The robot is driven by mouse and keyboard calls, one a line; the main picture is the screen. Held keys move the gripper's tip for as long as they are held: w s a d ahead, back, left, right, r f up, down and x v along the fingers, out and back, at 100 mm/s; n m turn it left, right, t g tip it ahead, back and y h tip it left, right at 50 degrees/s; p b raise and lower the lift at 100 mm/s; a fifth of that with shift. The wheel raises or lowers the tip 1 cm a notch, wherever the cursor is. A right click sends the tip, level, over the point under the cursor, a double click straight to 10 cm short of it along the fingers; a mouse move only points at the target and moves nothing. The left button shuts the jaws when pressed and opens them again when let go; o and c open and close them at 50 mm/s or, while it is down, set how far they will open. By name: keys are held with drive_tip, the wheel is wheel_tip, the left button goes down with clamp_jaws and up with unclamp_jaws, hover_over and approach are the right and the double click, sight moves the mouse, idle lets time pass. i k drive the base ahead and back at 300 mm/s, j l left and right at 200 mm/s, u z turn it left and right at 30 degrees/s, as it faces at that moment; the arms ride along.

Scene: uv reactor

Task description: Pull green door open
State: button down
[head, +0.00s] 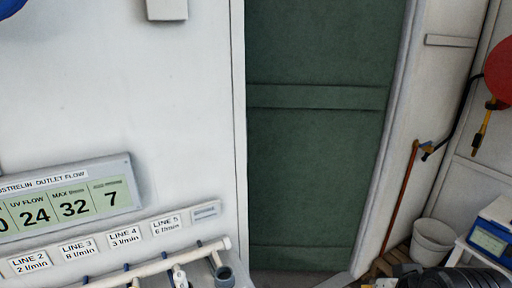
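The green door (318,150) fills the middle of the head view. It is a flat dark green panel with a raised horizontal band across its upper half. It stands in a white frame (396,110) and looks closed, with no gap that I can make out. No handle shows on the visible part of the door. Its top is cut off by the picture. I cannot make out my gripper or its fingertips. A dark rounded shape (455,280) shows at the bottom right edge, and I cannot tell whether it is part of my arm.
A white wall with a flow display (70,198), line labels and pipes (150,268) stands left of the door. On the right are an orange-brown pole (400,195), a white bucket (432,240), a blue and white device (490,240) and a red round object (500,70).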

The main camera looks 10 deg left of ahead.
sight(319, 75)
drive_tip(key=i+l, duration=1.25)
drive_tip(key=l, duration=0.15)
drive_tip(key=i+j, duration=0.3)
drive_tip(key=j, duration=0.2)
drive_tip(key=i+j, duration=0.3)
drive_tip(key=j, duration=0.2)
drive_tip(key=i+j, duration=0.3)
drive_tip(key=j, duration=0.2)
drive_tip(key=u, duration=0.05)
